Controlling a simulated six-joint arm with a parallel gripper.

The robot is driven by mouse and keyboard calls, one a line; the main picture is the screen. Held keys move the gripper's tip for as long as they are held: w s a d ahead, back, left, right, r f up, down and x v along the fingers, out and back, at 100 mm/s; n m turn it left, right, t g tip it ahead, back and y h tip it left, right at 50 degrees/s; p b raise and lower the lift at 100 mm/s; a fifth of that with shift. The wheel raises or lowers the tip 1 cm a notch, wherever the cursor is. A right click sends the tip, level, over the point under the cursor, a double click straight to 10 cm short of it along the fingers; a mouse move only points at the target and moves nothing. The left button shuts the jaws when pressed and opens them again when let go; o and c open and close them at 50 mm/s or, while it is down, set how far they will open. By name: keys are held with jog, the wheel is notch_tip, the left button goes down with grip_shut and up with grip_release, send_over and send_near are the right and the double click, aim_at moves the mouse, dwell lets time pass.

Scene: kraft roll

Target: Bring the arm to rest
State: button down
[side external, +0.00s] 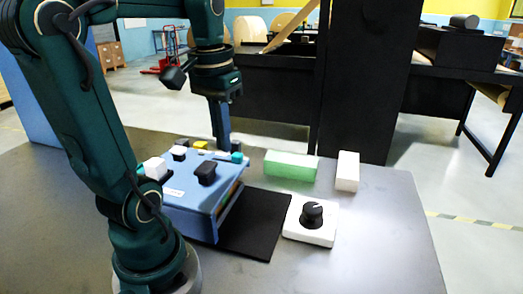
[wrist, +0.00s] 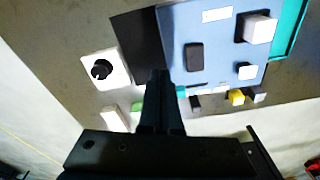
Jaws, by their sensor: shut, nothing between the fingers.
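My arm stands over the dark table, bent downward. My gripper (side external: 222,150) points down at the far right edge of the blue panel box (side external: 190,213). Its fingers are together with nothing between them; in the wrist view the shut gripper (wrist: 160,75) shows in the middle. The blue box carries a black switch (side external: 206,172), a white block-shaped knob (side external: 155,168) and several small coloured buttons along its far edge. Whether the fingertips touch the box or a teal button (side external: 237,157) beside them, I cannot tell.
A black mat (side external: 262,225) lies under and right of the box. A white block with a black knob (side external: 310,222), a green block (side external: 290,165) and a white block (side external: 347,171) stand to the right. The table's front right (side external: 390,250) is clear. A black post (side external: 365,80) rises behind.

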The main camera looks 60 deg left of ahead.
jog(key=d+f+m+t, duration=0.4)
jog(key=d+m, duration=0.1)
jog(key=d, duration=0.7)
jog(key=shift+s+t+h, duration=0.3)
jog(key=shift+s+h, duration=0.05)
jog(key=shift+h, duration=0.05)
